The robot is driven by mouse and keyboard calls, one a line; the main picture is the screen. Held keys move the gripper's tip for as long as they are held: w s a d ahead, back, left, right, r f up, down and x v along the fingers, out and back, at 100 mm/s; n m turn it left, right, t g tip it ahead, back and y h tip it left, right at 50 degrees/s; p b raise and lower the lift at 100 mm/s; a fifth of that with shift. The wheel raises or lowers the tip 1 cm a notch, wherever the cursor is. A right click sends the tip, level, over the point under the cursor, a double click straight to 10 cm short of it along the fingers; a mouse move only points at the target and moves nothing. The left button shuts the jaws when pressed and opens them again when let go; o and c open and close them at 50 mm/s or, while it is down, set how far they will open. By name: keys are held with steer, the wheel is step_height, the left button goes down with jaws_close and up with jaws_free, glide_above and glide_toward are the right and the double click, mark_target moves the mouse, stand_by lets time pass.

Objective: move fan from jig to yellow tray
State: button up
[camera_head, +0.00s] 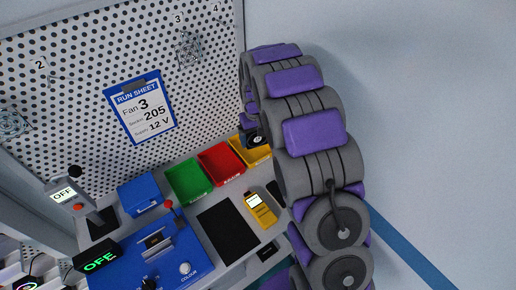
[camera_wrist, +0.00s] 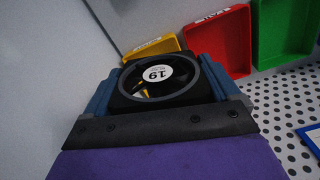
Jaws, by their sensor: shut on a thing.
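My gripper (camera_wrist: 160,92) is shut on a black fan (camera_wrist: 190,91) with a round white label reading 19, held between blue-grey fingers in the wrist view. In the head view the fan (camera_head: 254,140) shows small and dark in front of the yellow tray (camera_head: 266,154), partly hidden by my arm. In the wrist view the yellow tray (camera_wrist: 155,48) lies just beyond the fan. I cannot tell the fan's height over the tray. The blue jig (camera_head: 170,262) stands at the front of the bench, with a red-knobbed lever.
A red tray (camera_head: 221,163), a green tray (camera_head: 188,180) and a blue bin (camera_head: 140,194) stand in a row left of the yellow tray. A yellow meter (camera_head: 260,209) and a black mat (camera_head: 228,232) lie in front. A perforated panel (camera_head: 90,80) with a run sheet (camera_head: 141,107) rises behind.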

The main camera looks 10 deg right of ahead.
steer(key=n, duration=0.2)
glide_above(255, 154)
step_height(255, 154, down, 4)
steer(key=f, duration=0.1)
steer(key=shift+n, duration=0.4)
step_height(255, 154, down, 10)
steer(key=shift+w+f+b, duration=0.1)
steer(key=shift+f+b, duration=0.05)
steer(key=shift+b, duration=0.7)
steer(key=o, duration=0.8)
